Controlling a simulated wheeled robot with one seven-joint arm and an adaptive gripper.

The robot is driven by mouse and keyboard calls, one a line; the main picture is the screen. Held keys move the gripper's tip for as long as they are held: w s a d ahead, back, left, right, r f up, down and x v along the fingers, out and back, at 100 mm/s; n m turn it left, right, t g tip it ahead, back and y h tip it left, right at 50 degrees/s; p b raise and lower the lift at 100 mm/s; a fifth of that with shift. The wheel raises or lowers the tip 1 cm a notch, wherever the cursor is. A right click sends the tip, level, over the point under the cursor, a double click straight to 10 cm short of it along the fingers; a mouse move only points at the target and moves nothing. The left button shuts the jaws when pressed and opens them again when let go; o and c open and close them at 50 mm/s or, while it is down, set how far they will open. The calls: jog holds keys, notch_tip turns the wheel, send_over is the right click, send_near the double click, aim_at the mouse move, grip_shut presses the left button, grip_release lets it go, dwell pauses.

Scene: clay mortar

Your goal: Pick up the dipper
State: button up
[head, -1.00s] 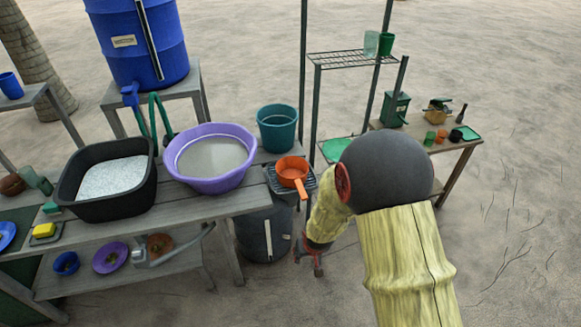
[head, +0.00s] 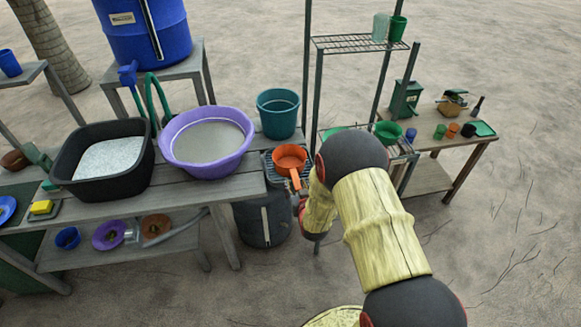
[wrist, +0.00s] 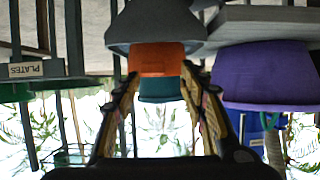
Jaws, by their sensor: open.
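The dipper (head: 289,157) is an orange pan-like scoop resting on a dark rack (head: 272,170) at the right end of the grey table. Its handle points toward the front. My gripper (head: 302,205) is just in front of and below the handle, partly hidden by my arm. In the wrist view, which looks upside down, my gripper (wrist: 160,75) is open, with its two fingers apart. The orange dipper (wrist: 156,57) shows between and beyond the fingers. I cannot tell whether they touch it.
A teal bucket (head: 278,112) stands behind the dipper and a purple basin (head: 207,168) to its left. A black tub (head: 103,190) sits farther left. A dark bin (head: 250,225) is under the table end. A metal shelf (head: 350,42) rises to the right.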

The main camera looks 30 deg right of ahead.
aim_at(296, 178)
jog(key=x, duration=0.2)
jog(key=b+x, duration=0.1)
jog(key=x, duration=0.2)
jog(key=shift+w+d+b, duration=0.25)
jog(key=shift+d+b, duration=0.15)
jog(key=shift+c, duration=1.3)
jog(key=c, duration=0.8)
jog(key=shift+r, duration=0.1)
grip_shut()
